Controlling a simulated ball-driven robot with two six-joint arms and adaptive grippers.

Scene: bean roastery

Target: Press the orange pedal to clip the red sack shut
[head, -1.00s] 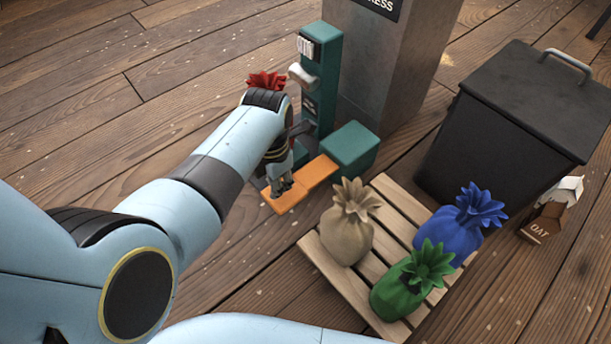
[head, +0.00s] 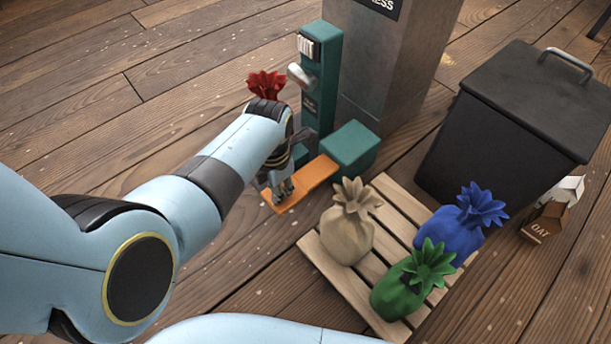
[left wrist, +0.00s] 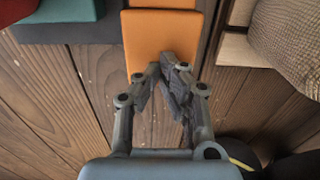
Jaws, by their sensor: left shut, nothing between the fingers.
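The orange pedal (head: 314,174) sticks out low from the teal clipping machine (head: 321,60). My left gripper (head: 283,192) is shut and empty, pointing down at the pedal's near part. The pedal (left wrist: 160,38) also shows in the left wrist view, with the gripper's closed fingertips (left wrist: 170,62) over it. They look to be on or very close to its surface; I cannot tell contact for certain. The red sack's gathered top (head: 267,84) shows beside the machine's grey head (head: 301,76); my left wrist hides its body. My right gripper is not in view.
A slatted pallet (head: 315,249) close right of the pedal holds a beige sack (head: 347,232), a blue sack (head: 452,229) and a green sack (head: 400,292). A teal block (head: 350,149) adjoins the pedal. A dark bin (head: 500,130) and brown carton (head: 545,215) stand right.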

